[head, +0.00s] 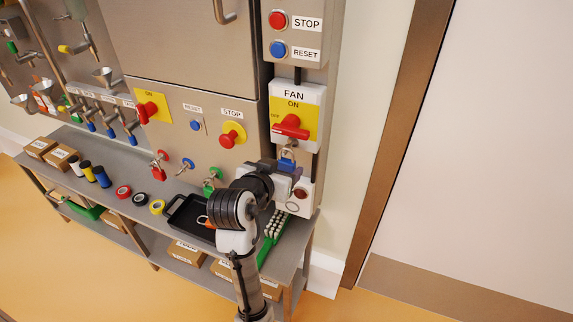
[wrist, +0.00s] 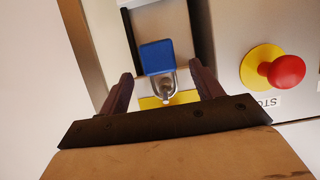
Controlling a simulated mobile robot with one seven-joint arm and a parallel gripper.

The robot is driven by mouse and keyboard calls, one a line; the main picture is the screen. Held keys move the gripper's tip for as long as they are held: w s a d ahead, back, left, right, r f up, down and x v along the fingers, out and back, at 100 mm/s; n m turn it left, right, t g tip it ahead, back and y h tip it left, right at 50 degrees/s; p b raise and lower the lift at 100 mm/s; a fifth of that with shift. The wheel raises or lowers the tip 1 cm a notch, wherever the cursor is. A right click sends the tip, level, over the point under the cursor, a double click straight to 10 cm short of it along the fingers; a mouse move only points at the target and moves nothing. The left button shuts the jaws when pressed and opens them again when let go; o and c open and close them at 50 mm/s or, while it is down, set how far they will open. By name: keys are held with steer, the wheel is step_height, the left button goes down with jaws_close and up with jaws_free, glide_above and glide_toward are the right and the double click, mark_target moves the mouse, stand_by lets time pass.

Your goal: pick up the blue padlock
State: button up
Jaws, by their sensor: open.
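The blue padlock (wrist: 156,56) shows in the wrist view with its metal shackle over a yellow plate. In the head view, the blue padlock (head: 287,165) hangs just below the red handle of the FAN switch (head: 291,127). My gripper (wrist: 162,71) is open, with one dark finger on each side of the padlock and clear gaps between. The padlock is not gripped. In the head view, my wrist hides most of my gripper, so its fingers are hard to make out there.
A red STOP button (wrist: 287,72) on a yellow base sits beside my gripper in the wrist view. Below my arm, a steel bench (head: 140,208) carries a black tray (head: 190,222), tape rolls and a green-backed brush (head: 268,240). Small coloured hanging items are on the panel left of my arm.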

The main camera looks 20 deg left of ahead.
mark_target(286, 162)
steer(key=p+x, duration=0.1)
steer(key=x, duration=0.4)
steer(key=c, duration=1.1)
steer(key=shift+r, duration=0.45)
steer(key=shift+s+a+r+p, duration=0.1)
steer(key=shift+s+r+p, duration=0.2)
steer(key=shift+s+p, duration=1.85)
steer(key=shift+s+a+r+p, duration=0.1)
steer(key=shift+s+r+p, duration=0.25)
steer(key=shift+s, duration=3.55)
steer(key=shift+s+a+r+p, duration=0.1)
steer(key=shift+s+r+p, duration=0.15)
steer(key=shift+s+p, duration=1.9)
